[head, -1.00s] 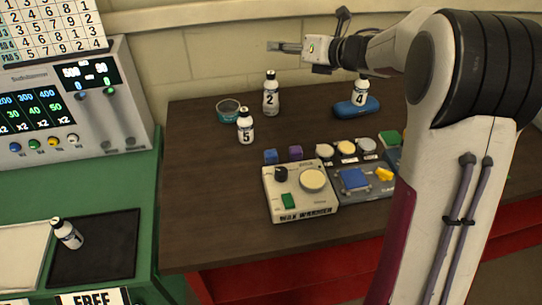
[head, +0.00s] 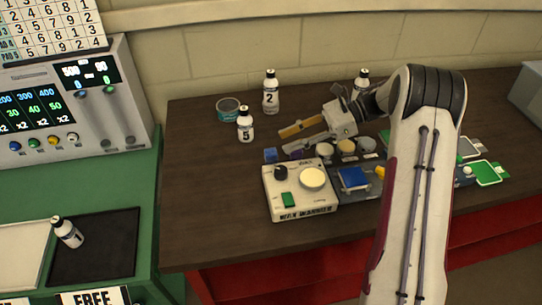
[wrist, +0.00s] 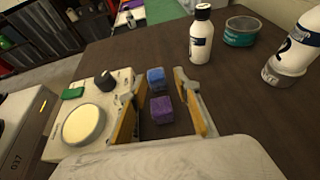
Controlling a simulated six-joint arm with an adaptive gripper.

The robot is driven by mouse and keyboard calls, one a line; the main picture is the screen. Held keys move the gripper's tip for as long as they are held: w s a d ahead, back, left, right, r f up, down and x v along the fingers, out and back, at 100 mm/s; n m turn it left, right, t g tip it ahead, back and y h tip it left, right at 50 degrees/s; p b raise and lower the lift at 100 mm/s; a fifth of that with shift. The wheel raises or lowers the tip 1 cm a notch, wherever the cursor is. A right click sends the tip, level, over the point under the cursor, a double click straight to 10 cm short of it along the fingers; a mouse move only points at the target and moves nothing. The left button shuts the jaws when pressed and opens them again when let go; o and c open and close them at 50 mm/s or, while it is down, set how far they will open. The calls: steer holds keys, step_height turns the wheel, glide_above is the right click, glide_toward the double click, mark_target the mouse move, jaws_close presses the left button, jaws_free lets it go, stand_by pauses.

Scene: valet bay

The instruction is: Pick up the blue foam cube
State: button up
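The blue foam cube (head: 270,154) sits on the dark table, just behind the white wax warmer's corner. In the wrist view the blue cube (wrist: 155,76) lies near the fingertips, beyond a purple cube (wrist: 161,108). My gripper (head: 285,142) is open and empty, low over the table to the right of the blue cube, with its fingers pointing left towards it. In the wrist view my gripper (wrist: 154,80) has one finger on either side of the purple cube. In the head view the purple cube is mostly hidden by the gripper.
The wax warmer (head: 318,207) stands close beside the cubes. Bottle 5 (head: 245,128), bottle 2 (head: 270,95) and a teal tin (head: 228,106) stand behind. Several round pots (head: 346,147) lie to the right. The table left of the blue cube is clear.

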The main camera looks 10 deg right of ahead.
mark_target(270, 152)
steer(key=shift+s+d+f+n+g, duration=0.2)
steer(key=shift+s+f+n+g, duration=0.15)
steer(key=shift+s, duration=0.25)
steer(key=shift+x, duration=1.3)
steer(key=shift+a, duration=0.15)
steer(key=shift+x, duration=2.5)
steer(key=shift+w+r, duration=0.15)
steer(key=c, duration=0.6)
